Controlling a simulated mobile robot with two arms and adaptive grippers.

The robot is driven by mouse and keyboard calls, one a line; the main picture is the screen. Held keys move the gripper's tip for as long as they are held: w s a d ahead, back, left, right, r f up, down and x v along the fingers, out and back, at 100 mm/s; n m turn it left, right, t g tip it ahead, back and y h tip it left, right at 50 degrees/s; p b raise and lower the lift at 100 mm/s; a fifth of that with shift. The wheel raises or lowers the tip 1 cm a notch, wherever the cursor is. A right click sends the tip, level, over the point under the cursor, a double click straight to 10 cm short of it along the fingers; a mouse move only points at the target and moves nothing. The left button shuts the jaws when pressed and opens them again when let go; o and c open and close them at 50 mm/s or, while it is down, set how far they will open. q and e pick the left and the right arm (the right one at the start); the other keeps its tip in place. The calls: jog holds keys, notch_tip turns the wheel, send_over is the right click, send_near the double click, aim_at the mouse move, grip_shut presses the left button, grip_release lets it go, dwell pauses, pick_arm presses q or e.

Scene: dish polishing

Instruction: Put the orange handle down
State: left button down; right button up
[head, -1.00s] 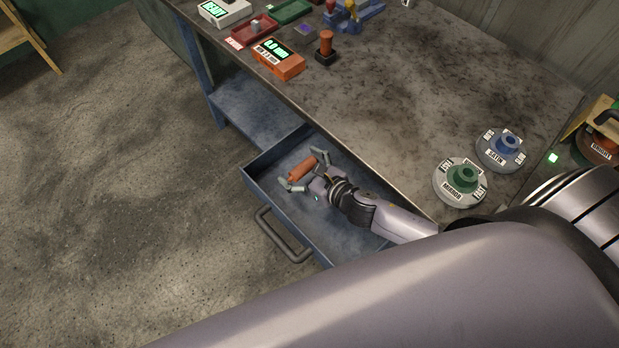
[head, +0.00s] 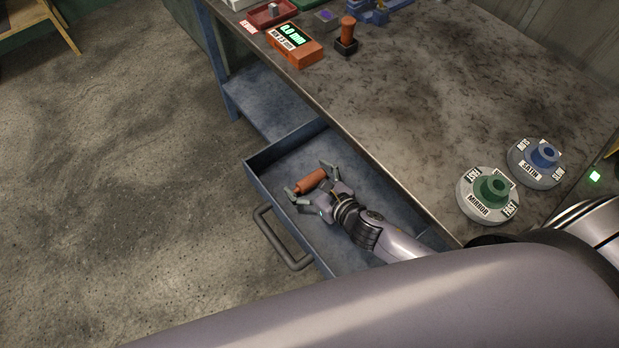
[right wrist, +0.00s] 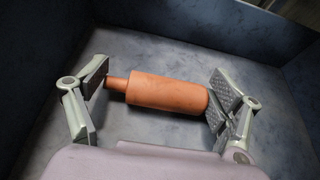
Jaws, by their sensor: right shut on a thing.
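The orange handle (head: 311,181) is a cylinder with a narrower neck at one end. It is inside the open blue drawer (head: 262,193). My right gripper (head: 309,179) reaches into the drawer and is shut on the handle lengthwise. In the right wrist view the orange handle (right wrist: 165,92) lies between the finger pads, with the neck at the left pad and the wide end at the right pad. It is close over the drawer floor; I cannot tell whether it touches. My left gripper is not in view.
The drawer floor around the handle is bare. The bench edge (head: 345,135) runs beside the drawer. On the bench are a green MIRROR disc (head: 489,194), a blue SATIN disc (head: 535,165), an orange gauge box (head: 294,46) and an upright orange-topped stand (head: 347,36).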

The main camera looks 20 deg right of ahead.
jog(key=shift+f, duration=0.1)
jog(key=o, duration=1.1)
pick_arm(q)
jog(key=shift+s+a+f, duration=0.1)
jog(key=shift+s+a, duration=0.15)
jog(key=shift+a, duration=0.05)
pick_arm(e)
jog(key=shift+s, duration=0.1)
jog(key=b+v, duration=0.1)
jog(key=v, duration=1.1)
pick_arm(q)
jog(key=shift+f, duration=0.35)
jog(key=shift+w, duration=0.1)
